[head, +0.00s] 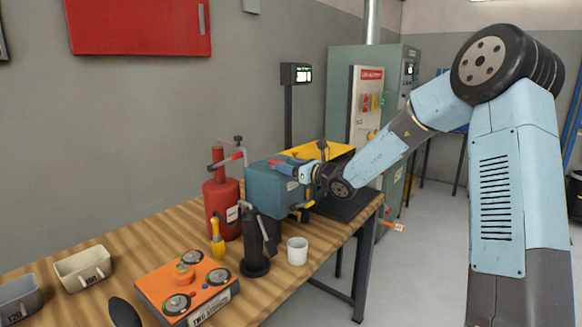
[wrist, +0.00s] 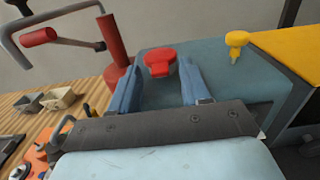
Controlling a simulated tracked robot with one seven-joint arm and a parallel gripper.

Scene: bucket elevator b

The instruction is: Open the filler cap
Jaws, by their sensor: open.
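A red cap (wrist: 160,63) with a rounded, tab-like top sits on the blue-grey housing (wrist: 222,60) in the wrist view; I take it to be the filler cap. My gripper (wrist: 162,72) is open, with one blue finger on each side of the cap in the picture. I cannot tell whether the fingers touch it or how far above the housing they are.
A red cylinder (head: 221,205) with a crank handle stands left of the housing. A black pump (head: 256,245), a white cup (head: 297,250) and an orange box (head: 187,285) are in front. A yellow cover (head: 325,150) is at the housing's back right.

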